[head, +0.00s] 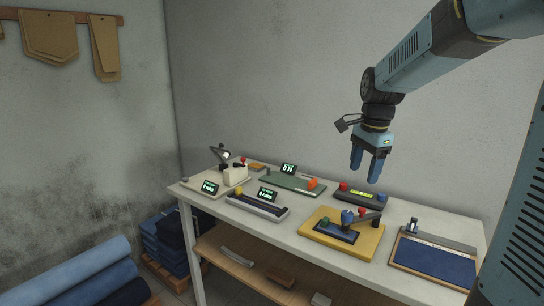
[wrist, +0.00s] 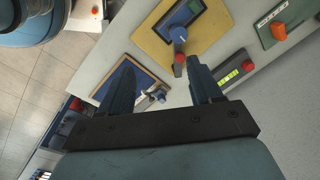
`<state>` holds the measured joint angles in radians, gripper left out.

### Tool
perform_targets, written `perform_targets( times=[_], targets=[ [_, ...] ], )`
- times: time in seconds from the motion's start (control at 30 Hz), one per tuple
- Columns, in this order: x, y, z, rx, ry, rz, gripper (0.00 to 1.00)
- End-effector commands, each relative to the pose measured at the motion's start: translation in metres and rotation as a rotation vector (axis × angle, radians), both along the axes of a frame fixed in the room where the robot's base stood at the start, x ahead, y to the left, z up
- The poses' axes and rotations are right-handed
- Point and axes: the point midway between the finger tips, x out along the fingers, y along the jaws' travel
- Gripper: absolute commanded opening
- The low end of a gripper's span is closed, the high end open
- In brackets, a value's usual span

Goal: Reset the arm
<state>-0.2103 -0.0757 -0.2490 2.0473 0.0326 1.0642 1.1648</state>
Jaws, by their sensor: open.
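My gripper (head: 368,168) hangs from my arm above the right half of the white table (head: 292,232), fingers pointing down. Its two blue fingers are apart with nothing between them. In the wrist view my gripper (wrist: 163,88) also shows spread fingers, with the table far below. The fingertips are clear of every device on the table.
Below stand a yellow board (head: 368,246) with a blue pad and lever, a blue-topped tray (head: 434,262), a green board (head: 283,181), a grey bar device (head: 258,207) and a dark device with a red button (head: 358,195). Fabric rolls (head: 70,268) lie lower left.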

Motion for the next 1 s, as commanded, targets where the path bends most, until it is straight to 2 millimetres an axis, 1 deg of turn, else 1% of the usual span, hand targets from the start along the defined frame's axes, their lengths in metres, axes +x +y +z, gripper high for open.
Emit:
perform_targets(
  times=[0.03,0.2,0.47,0.7,0.8,0.9,1.0],
  targets=[
    [-0.013,-0.001,0.006,0.0,-0.024,0.054,0.64],
    [-0.054,0.001,0.02,-0.022,-0.103,0.267,0.64],
    [-0.116,0.004,0.03,-0.103,-0.219,0.586,0.64],
    [-0.17,0.009,0.028,-0.227,-0.307,0.871,0.64],
    [-0.19,0.011,0.024,-0.286,-0.333,0.979,0.64],
    [-0.204,0.012,0.02,-0.337,-0.349,1.065,0.64],
    [-0.214,0.014,0.017,-0.373,-0.359,1.124,0.64]
  ],
)
